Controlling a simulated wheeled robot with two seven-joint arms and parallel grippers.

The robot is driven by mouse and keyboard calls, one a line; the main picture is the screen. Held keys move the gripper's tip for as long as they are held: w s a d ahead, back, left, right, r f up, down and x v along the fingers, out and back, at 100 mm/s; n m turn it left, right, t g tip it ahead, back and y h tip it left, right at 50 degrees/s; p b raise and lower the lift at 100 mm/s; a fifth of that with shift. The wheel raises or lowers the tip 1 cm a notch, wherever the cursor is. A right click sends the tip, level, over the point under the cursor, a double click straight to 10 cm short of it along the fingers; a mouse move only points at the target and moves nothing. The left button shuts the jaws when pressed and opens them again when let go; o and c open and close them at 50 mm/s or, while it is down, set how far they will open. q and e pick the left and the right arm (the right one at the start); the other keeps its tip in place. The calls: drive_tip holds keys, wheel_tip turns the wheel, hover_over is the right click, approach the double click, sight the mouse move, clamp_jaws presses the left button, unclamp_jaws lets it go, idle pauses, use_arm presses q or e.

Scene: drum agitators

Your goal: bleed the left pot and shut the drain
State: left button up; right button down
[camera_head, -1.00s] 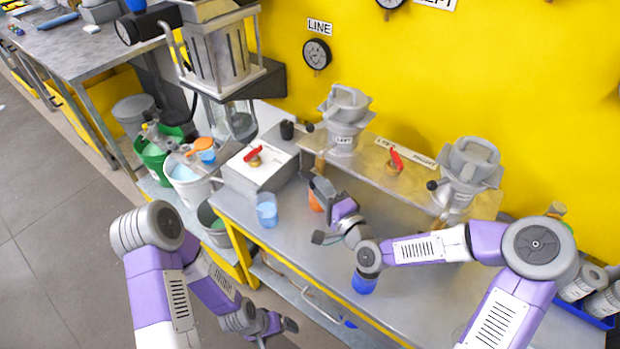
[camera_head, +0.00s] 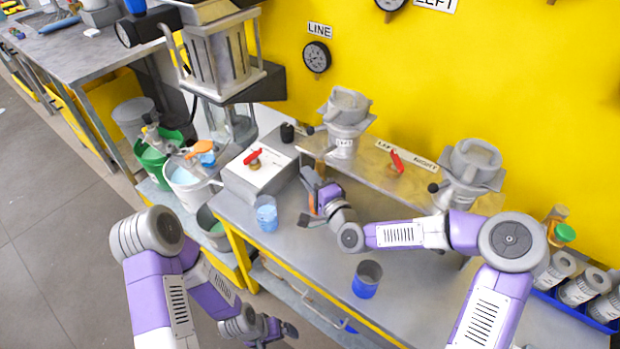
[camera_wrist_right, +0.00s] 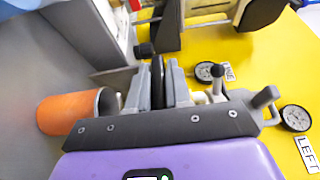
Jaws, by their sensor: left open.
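The left pot (camera_head: 343,125) is a grey lidded vessel at the metal shelf by the yellow wall, with a small black-knobbed lever at its left. The right pot (camera_head: 470,172) stands further right. One red-handled valve (camera_head: 397,162) is between the pots; another (camera_head: 253,156) is on the grey box. My right gripper (camera_head: 311,197) is over the bench, below and left of the left pot. In the wrist view its fingers (camera_wrist_right: 158,88) flank a narrow dark upright shape; contact is unclear. My left gripper (camera_head: 278,330) is open, low in front of the bench.
A blue cup (camera_head: 266,212) and a grey-and-blue cup (camera_head: 364,280) stand on the bench. Buckets (camera_head: 190,182) are at left. The LINE gauge (camera_head: 316,57) is on the wall.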

drive_tip(key=shift+r+p, duration=0.15)
drive_tip(key=shift+p, duration=0.45)
drive_tip(key=g+h+p, duration=0.1)
drive_tip(key=p, duration=0.2)
drive_tip(key=n+g+h+p, duration=0.1)
drive_tip(key=g+p, duration=0.1)
drive_tip(key=p, duration=0.2)
drive_tip(key=n+g+h+p, duration=0.1)
drive_tip(key=p, duration=0.2)
drive_tip(key=shift+a+r+g, duration=0.1)
drive_tip(key=shift+r+g, duration=0.2)
drive_tip(key=n+g+h+p, duration=0.1)
drive_tip(key=g+h+p, duration=0.1)
drive_tip(key=p, duration=0.7)
drive_tip(key=g+h+p, duration=0.2)
drive_tip(key=h+p, duration=0.1)
drive_tip(key=p, duration=0.6)
drive_tip(key=shift+n+p, duration=0.3)
drive_tip(key=shift+n, duration=0.1)
drive_tip(key=shift+f+g+h+p, duration=0.2)
drive_tip(key=shift+g+h+p, duration=0.3)
drive_tip(key=shift+p, duration=0.15)
drive_tip(key=shift+f+h, duration=0.15)
drive_tip(key=shift+h, duration=0.25)
drive_tip(key=shift+f+n+g+h+b, duration=0.1)
drive_tip(key=shift+n+g+h+b, duration=0.2)
drive_tip(key=shift+g+h, duration=0.25)
drive_tip(key=shift+g+h+b, duration=0.45)
drive_tip(key=shift+b, duration=0.2)
